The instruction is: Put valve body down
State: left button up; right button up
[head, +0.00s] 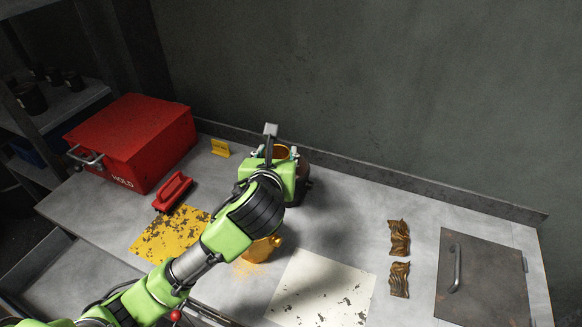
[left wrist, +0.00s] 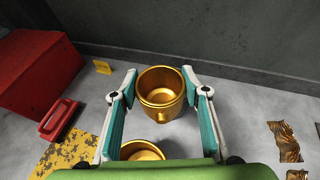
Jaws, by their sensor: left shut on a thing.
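My left gripper (head: 281,153) is shut on a gold, hollow, cup-like valve body (left wrist: 160,92) with a round boss on its side. In the left wrist view the two fingers (left wrist: 159,80) stand on either side of it, and its open mouth faces the camera. In the head view my gripper hides most of it, so I cannot tell whether it touches the bench. A second gold piece (head: 264,248) stands on the bench beside my left forearm; its round rim also shows in the left wrist view (left wrist: 142,151). My right gripper is in neither view.
A red HOLD box (head: 135,140), a red handled block (head: 173,192) and a yellow marker (head: 220,148) are left. Worn yellow (head: 165,235) and white (head: 322,290) patches mark the bench. Two brown wavy pieces (head: 399,238) and a dark handled plate (head: 485,275) lie right.

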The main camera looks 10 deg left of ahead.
aim_at(282, 150)
pick_arm(q)
jog(key=x, duration=0.4)
jog(key=shift+w+d+p, duration=0.3)
jog(key=shift+p, duration=0.05)
jog(key=w+f+p, duration=0.1)
jog(key=w+f, duration=0.4)
jog(key=f, duration=0.4)
jog(key=shift+w+d+f, duration=0.15)
jog(key=shift+d+f, duration=0.05)
jog(key=shift+d, duration=0.1)
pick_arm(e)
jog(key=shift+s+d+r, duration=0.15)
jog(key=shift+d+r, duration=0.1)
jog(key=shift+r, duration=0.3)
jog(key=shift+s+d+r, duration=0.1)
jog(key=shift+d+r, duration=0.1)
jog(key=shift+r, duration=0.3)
pick_arm(q)
jog(key=shift+f, duration=0.4)
jog(key=shift+f, duration=0.2)
